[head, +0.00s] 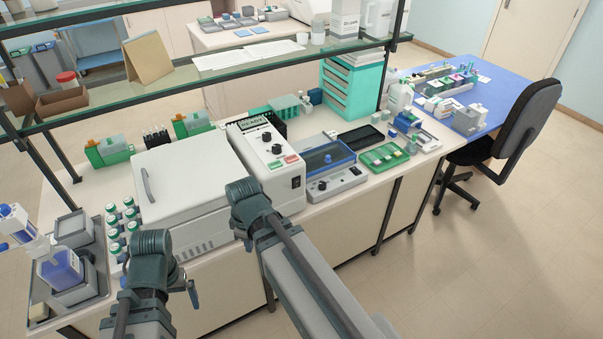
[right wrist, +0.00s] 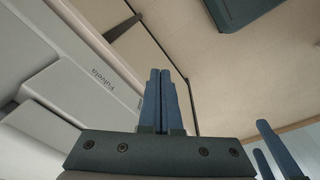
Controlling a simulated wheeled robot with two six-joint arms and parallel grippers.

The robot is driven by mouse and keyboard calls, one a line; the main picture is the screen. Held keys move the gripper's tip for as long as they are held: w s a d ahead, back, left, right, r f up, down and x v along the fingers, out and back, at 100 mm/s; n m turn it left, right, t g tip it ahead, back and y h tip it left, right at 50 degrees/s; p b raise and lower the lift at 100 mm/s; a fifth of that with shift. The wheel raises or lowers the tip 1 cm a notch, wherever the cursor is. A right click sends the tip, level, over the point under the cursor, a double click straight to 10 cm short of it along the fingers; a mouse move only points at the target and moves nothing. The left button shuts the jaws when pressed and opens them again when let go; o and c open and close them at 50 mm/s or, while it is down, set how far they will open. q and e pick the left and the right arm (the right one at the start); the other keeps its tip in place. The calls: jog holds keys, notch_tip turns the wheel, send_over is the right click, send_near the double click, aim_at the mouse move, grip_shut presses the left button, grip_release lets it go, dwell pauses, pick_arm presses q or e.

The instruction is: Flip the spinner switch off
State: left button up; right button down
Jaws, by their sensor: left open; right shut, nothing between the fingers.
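The white spinner (head: 185,175) stands on the bench with its lid down. Its raised control panel (head: 262,140) has a READY display, dark knobs and red and green buttons. A small black switch (head: 296,182) sits on the panel's right side face; its position is too small to tell. My right gripper (right wrist: 160,72) is shut and empty beside a pale lettered housing in the right wrist view. In the head view my right arm mostly hides it, in front of the spinner. My left gripper (head: 158,289) is open and empty at the bench's front edge, left of it.
A grey device with a blue lid (head: 327,158) stands right of the panel. Green-capped bottles (head: 115,225) and a grey tray (head: 95,285) stand to the left. A glass shelf (head: 210,72) spans above the bench.

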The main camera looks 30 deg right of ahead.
aim_at(297, 183)
pick_arm(q)
notch_tip(297, 183, up, 9)
jog(key=p, duration=0.8)
jog(key=shift+r, duration=0.2)
pick_arm(e)
jog(key=w+d+r+n+t, duration=0.1)
jog(key=d+r+n, duration=0.3)
jog(key=d, duration=0.7)
jog(key=w+d+r+n+t, duration=0.1)
jog(key=d+r+n+t, duration=0.1)
jog(key=d+r+n, duration=0.2)
jog(key=d+r, duration=0.3)
jog(key=d, duration=0.5)
jog(key=shift+w+r+t, duration=0.15)
jog(key=shift+w+t, duration=0.15)
jog(key=shift+t, duration=0.1)
jog(key=shift+d, duration=0.1)
pick_arm(q)
notch_tip(297, 183, down, 9)
jog(key=b, duration=0.8)
jog(key=shift+r, duration=0.2)
pick_arm(e)
jog(key=w+f, duration=0.8)
jog(key=shift+w+d+f, duration=0.1)
jog(key=shift+d+f, duration=0.05)
jog(key=shift+f, duration=0.15)
